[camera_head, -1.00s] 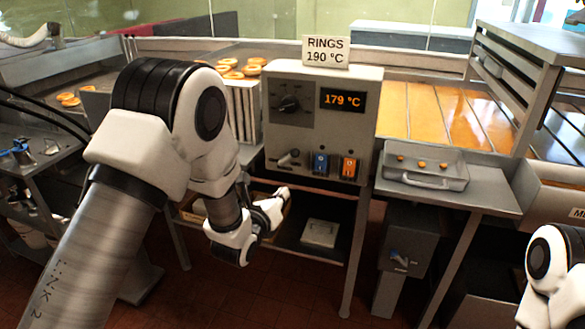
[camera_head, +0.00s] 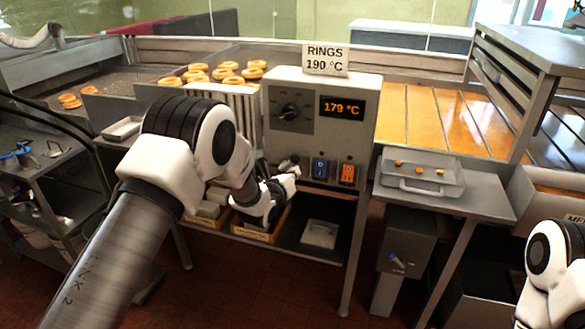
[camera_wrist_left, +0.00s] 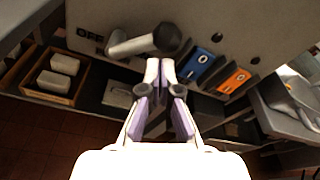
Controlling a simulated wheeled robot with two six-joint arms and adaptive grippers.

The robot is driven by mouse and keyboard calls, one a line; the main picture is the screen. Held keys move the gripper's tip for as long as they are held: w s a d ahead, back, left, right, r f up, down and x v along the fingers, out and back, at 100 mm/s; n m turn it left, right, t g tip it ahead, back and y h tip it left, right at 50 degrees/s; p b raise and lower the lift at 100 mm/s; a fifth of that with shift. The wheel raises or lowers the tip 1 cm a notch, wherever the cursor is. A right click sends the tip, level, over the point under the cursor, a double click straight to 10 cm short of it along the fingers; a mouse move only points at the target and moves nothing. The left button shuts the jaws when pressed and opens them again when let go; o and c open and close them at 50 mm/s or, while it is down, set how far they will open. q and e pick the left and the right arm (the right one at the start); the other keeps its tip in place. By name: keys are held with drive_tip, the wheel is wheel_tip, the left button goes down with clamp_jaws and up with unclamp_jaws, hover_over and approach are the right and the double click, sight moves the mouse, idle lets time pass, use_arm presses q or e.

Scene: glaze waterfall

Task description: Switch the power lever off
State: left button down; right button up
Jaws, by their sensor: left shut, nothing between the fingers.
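The control box (camera_head: 360,134) has a power lever (camera_head: 286,163) low on its front, partly hidden behind my left gripper (camera_head: 292,172). In the left wrist view the lever (camera_wrist_left: 132,46) is a pale metal shaft with a dark round knob. The shaft lies nearly sideways, its knob end to the right, with an "OFF" label (camera_wrist_left: 89,37) at its left. My left gripper (camera_wrist_left: 160,68) is shut and empty, its fingertips just below the knob. I cannot tell whether they touch it. My right gripper is out of view.
A blue switch (camera_head: 320,167) and an orange switch (camera_head: 347,172) sit just right of the lever. Crates of blocks (camera_head: 262,237) stand on the shelf below. A tray (camera_head: 420,188) stands at the right.

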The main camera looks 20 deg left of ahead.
use_arm(q)
drive_tip(key=shift+w+r, duration=0.1)
drive_tip(key=shift+w, duration=0.05)
drive_tip(key=shift+a+r+n+b, duration=0.25)
drive_tip(key=shift+r+n+b, duration=0.05)
drive_tip(key=shift+n+b, duration=0.35)
idle(0.4)
drive_tip(key=a+r+n+t+h+b, duration=0.2)
drive_tip(key=a+n+b, duration=0.4)
drive_tip(key=n+b, duration=0.4)
drive_tip(key=n, duration=0.4)
drive_tip(key=shift+a+t, duration=0.2)
drive_tip(key=shift+t, duration=0.1)
drive_tip(key=shift+a+n, duration=0.15)
drive_tip(key=shift+n, duration=0.1)
idle(0.5)
drive_tip(key=shift+w, duration=0.1)
